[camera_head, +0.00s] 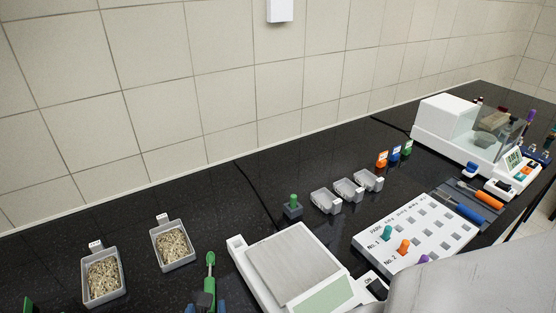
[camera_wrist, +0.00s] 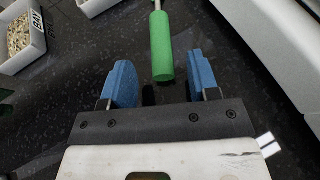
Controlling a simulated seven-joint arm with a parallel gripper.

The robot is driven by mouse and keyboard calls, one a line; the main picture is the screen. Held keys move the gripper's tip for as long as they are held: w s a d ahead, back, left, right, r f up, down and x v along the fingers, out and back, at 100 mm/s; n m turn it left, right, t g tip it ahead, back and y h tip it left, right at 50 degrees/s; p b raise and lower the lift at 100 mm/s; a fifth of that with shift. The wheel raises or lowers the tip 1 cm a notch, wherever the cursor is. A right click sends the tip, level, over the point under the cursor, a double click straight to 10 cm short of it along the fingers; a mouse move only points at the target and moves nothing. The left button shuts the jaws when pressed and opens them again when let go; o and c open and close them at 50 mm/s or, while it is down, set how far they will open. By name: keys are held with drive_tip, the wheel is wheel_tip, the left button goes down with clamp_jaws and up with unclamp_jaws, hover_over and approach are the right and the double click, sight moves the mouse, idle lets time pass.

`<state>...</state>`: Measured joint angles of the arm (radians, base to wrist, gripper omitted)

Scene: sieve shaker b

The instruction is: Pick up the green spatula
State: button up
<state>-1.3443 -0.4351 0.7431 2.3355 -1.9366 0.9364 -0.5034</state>
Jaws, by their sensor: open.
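The green spatula (camera_head: 210,272) is near the bottom edge in the head view, left of the white balance. In the wrist view its thick green handle (camera_wrist: 161,50) points toward my gripper, with a thin pale shaft at the top edge. My gripper (camera_wrist: 152,78) is open and empty, its two blue fingers apart. The handle's near end lies between the fingertips in the picture, closer to the right finger. I cannot tell its exact height or whether it touches. In the head view only the blue fingertips (camera_head: 206,306) show at the bottom edge.
Two trays of grainy material (camera_head: 103,295) (camera_head: 190,262) stand to the left. The white balance (camera_head: 240,250) stands close on the right. A green-knobbed dark block (camera_head: 293,210), small grey trays (camera_head: 348,190) and a white numbered board (camera_head: 365,240) lie farther right. Black counter shows between them.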

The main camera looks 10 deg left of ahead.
drive_tip(key=shift+x, duration=2.1)
clamp_jaws()
drive_tip(key=shift+r, duration=0.15)
wheel_tip(320, 180, up, 10)
idle(0.3)
drive_tip(key=shift+s+d+f, duration=0.3)
drive_tip(key=shift+s+f, duration=0.05)
drive_tip(key=shift+s, duration=0.35)
drive_tip(key=shift+s+d+f, duration=0.3)
drive_tip(key=shift+s+f, duration=0.05)
drive_tip(key=shift+s, duration=0.35)
drive_tip(key=shift+s+d+f, duration=0.25)
drive_tip(key=shift+s+f, duration=0.1)
drive_tip(key=shift+s, duration=0.35)
drive_tip(key=shift+f, duration=0.1)
